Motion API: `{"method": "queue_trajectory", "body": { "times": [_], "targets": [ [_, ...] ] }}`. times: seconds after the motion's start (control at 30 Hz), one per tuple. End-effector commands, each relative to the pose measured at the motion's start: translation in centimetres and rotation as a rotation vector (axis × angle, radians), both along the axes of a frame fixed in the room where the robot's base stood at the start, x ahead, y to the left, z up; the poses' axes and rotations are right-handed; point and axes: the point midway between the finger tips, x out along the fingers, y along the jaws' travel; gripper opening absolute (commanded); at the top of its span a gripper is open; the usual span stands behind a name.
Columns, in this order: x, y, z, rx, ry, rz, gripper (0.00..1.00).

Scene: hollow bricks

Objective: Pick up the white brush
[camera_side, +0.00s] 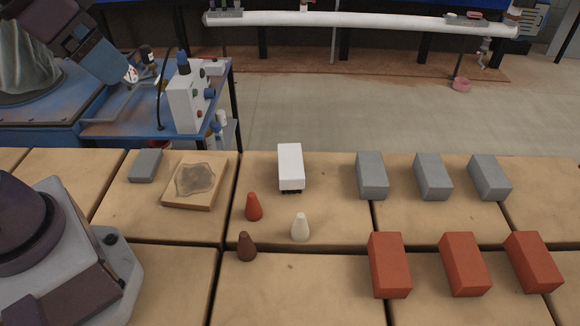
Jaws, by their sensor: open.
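The white brush is most likely the white block (290,165) with a dark, bristle-like strip along its lower front edge. It lies on the tan table (330,205) near the back edge, left of the grey bricks. It stands clear of the things around it, and nothing grips it. My gripper is not in view, so its place relative to the white block cannot be told.
Grey bricks (372,176) and red bricks (389,266) fill the right. A wooden board (196,181) and a grey block (146,165) lie left.

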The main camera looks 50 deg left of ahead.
Motion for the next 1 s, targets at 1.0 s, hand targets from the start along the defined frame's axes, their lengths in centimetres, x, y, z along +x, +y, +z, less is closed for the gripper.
{"method": "queue_trajectory", "body": {
  "times": [1.0],
  "targets": [
    [13.5, -4.6, -12.9, 0.454, 0.487, -0.840, 0.87]
  ]
}}
